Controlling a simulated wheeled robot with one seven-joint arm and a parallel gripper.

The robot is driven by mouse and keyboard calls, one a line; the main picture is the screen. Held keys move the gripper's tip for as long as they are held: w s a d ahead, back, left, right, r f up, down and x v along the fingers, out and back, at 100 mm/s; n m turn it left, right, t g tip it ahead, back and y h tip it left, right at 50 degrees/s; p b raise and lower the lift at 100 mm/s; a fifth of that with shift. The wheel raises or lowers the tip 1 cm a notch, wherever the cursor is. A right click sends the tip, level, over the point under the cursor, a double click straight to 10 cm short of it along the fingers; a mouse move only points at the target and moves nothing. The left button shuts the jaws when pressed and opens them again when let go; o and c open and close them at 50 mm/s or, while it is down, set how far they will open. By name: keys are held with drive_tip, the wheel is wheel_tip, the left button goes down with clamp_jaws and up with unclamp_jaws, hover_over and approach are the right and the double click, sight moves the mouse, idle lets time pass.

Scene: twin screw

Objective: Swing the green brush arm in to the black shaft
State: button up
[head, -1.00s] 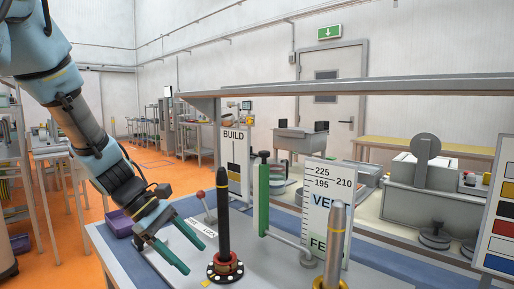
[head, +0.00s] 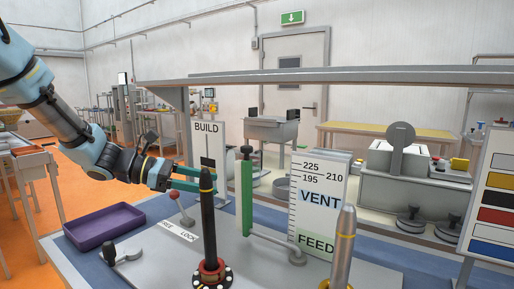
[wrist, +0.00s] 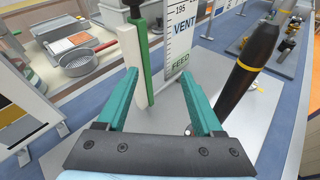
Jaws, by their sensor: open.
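The green brush arm (head: 246,197) stands upright behind and right of the black shaft, with a dark knob on top and a grey bar at its foot. The black shaft (head: 208,222) rises from a dark round flange with a red collar, clear of the brush arm. My gripper (head: 196,178) is open, its green fingers level and pointing toward the brush arm, close behind the shaft's upper part. In the wrist view, the brush arm (wrist: 141,62) with its pale strip appears beyond and between the open fingers (wrist: 165,100). The shaft (wrist: 247,72) is outside the right finger. Nothing is gripped.
A silver post (head: 342,250) stands at the front right. The VENT/FEED scale board (head: 320,200) stands behind the brush arm.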

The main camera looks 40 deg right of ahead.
drive_tip(key=w+d+r+n+g+h, duration=0.1)
drive_tip(key=d+r+h, duration=0.25)
drive_tip(key=r, duration=0.25)
drive_tip(key=p+x, duration=0.3)
drive_tip(key=x, duration=0.8)
drive_tip(key=shift+n+p, duration=0.3)
drive_tip(key=shift+w+d+y, duration=0.1)
drive_tip(key=shift+y, duration=0.15)
clamp_jaws()
idle(0.4)
